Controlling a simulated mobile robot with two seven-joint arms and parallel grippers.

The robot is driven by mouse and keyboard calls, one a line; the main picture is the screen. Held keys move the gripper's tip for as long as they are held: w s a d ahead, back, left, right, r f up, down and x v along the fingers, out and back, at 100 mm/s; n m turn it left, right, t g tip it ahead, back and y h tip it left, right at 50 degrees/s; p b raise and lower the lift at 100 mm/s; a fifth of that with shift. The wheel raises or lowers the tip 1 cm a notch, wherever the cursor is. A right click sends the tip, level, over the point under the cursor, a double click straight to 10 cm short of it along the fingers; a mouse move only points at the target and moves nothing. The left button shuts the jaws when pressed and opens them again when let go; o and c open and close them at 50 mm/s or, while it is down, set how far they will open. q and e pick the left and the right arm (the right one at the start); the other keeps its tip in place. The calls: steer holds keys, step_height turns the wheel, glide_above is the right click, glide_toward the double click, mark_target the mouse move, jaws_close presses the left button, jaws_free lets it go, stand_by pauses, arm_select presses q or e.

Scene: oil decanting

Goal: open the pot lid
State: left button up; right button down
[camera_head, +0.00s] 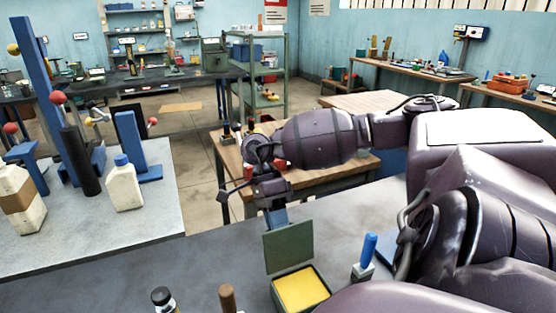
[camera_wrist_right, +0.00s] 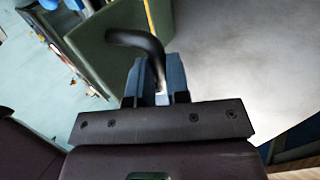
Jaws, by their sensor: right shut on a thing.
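The pot is a green square box (camera_head: 321,298) with a yellow inside, on the grey table at the bottom centre of the head view. Its flat green lid (camera_head: 289,246) stands nearly upright at the far side of the box, so the yellow inside shows. My right gripper (camera_head: 275,216) is just above the lid's top edge. In the right wrist view its blue fingers (camera_wrist_right: 156,82) are shut on the lid's dark bent handle (camera_wrist_right: 130,40), with the green lid (camera_wrist_right: 110,38) behind. The handle is hidden in the head view. My left gripper is not in view.
A blue-handled tool (camera_head: 369,249) stands right of the box. A brown-topped thing (camera_head: 227,297) and a dark-capped bottle (camera_head: 163,299) stand to its left. A white bottle with a blue cap (camera_head: 125,187) stands on the left table. The grey table left of the lid is clear.

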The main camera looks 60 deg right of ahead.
steer(key=shift+d+f, duration=0.1)
steer(key=shift+f, duration=0.35)
steer(key=c, duration=1.5)
jaws_free()
steer(key=o, duration=0.4)
steer(key=shift+w+d+f, duration=0.1)
steer(key=shift+w+d, duration=0.05)
steer(key=shift+w, duration=0.15)
steer(key=shift+s+r, duration=0.1)
steer(key=shift+r, duration=0.1)
steer(key=v, duration=1.1)
steer(key=shift+b, duration=0.35)
steer(key=shift+f, duration=0.1)
